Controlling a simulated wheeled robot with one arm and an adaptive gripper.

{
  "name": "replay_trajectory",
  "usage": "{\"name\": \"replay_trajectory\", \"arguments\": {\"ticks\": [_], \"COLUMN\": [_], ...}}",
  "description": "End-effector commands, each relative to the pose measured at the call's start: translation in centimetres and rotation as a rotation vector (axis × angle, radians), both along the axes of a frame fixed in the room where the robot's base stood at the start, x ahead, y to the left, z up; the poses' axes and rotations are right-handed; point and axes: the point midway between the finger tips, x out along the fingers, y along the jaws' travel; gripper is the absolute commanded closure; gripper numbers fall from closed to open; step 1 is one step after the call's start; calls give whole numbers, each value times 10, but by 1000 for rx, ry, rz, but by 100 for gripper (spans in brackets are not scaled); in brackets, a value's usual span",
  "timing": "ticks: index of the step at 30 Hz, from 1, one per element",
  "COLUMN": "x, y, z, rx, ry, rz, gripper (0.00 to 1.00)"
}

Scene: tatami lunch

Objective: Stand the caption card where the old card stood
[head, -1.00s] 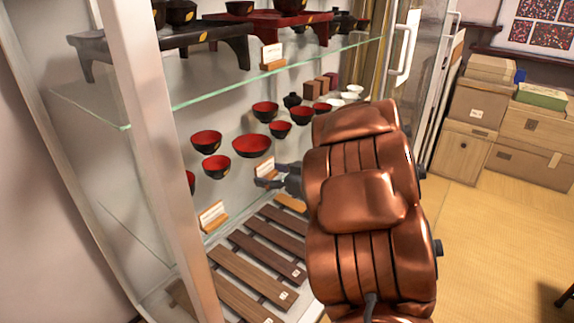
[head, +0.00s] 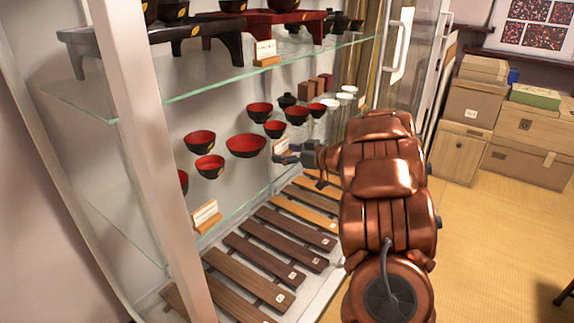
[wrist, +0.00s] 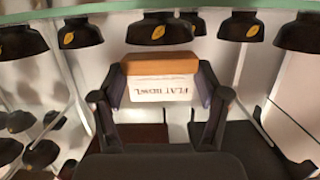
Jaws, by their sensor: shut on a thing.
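My gripper (head: 290,157) is shut on a caption card (head: 281,146), a white card in a wooden base, inside the glass cabinet. In the wrist view the card (wrist: 162,88) sits between my two fingers (wrist: 160,98); its text reads "FLAT BOWL" upside down, with the orange-brown base (wrist: 158,63) above it. Another white card on a wooden base (head: 206,215) stands at the lower left of the cabinet. A third card (head: 266,52) stands on the upper glass shelf. I cannot tell which spot was the old card's.
Red-lined black bowls (head: 246,146) stand in the cabinet close to my gripper. Wooden slatted pieces (head: 265,258) lie at the bottom. The upper glass shelf edge (head: 215,83) and white frame post (head: 150,150) bound the opening. Boxes (head: 470,101) stand at right; tatami there is open.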

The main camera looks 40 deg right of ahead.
Motion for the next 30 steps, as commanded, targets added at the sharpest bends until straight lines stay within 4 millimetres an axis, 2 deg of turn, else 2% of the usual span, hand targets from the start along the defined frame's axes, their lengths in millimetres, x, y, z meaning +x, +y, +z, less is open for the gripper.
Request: {"name": "replay_trajectory", "arguments": {"ticks": [4, 12, 26, 27, 30], "x": [1, 1, 1, 1, 1], "y": [-2, -2, -2, -2, -2], "z": [-6, -36, -39, -40, -40], "rx": [1, 1, 0, 0, -1], "ry": [0, -1, -1, -1, -1], "rz": [0, -2, -1, -1, -1], "gripper": [57, 57, 57, 25, 14]}}
